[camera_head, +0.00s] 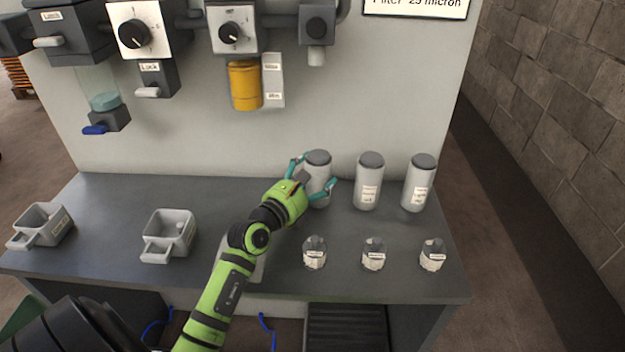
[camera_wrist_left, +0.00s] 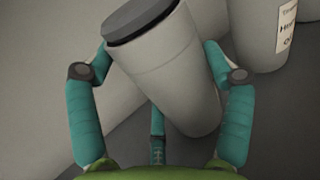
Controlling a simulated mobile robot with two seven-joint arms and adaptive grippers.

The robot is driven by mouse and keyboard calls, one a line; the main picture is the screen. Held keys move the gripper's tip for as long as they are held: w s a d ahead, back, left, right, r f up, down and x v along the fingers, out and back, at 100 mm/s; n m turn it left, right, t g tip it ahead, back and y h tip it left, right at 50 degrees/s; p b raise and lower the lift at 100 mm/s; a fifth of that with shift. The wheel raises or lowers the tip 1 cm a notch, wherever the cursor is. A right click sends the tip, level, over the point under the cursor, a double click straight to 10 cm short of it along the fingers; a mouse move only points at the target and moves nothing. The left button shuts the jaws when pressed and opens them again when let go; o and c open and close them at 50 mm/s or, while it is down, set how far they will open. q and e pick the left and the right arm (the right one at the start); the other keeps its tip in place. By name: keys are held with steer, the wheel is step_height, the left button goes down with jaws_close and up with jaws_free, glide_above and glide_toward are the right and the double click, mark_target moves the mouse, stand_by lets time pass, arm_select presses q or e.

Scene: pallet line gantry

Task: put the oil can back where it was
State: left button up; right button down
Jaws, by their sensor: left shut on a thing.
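A grey oil can (camera_head: 319,158) with a dark cap is at the back of the bench, leftmost in a row of three similar cans. My left gripper (camera_head: 314,174) is shut on it, with teal fingers on both sides of its body. In the left wrist view the same can (camera_wrist_left: 172,70) fills the middle between the fingers of the left gripper (camera_wrist_left: 158,62). Its label is not visible. I cannot tell whether its base touches the bench. My right gripper is not in view.
Two labelled cans (camera_head: 368,185) and (camera_head: 417,187) stand right of the held one. Several small labelled jars (camera_head: 314,256) line the front of the bench (camera_head: 110,215). Grey scoop-like trays (camera_head: 168,240) sit to the left. A panel with knobs (camera_head: 232,35) and a yellow cylinder (camera_head: 245,88) hangs above.

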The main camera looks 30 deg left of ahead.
arm_select(q)
steer(key=shift+f, duration=0.1)
steer(key=o, duration=1.4)
steer(key=shift+o, duration=0.2)
steer(key=shift+r, duration=0.2)
steer(key=s, duration=0.5)
steer(key=s+b, duration=0.1)
steer(key=s, duration=0.4)
steer(key=shift+s+d+f, duration=0.1)
steer(key=shift+s+f, duration=0.1)
steer(key=shift+s, duration=0.1)
steer(key=shift+s+r, duration=0.15)
steer(key=shift+s, duration=0.6)
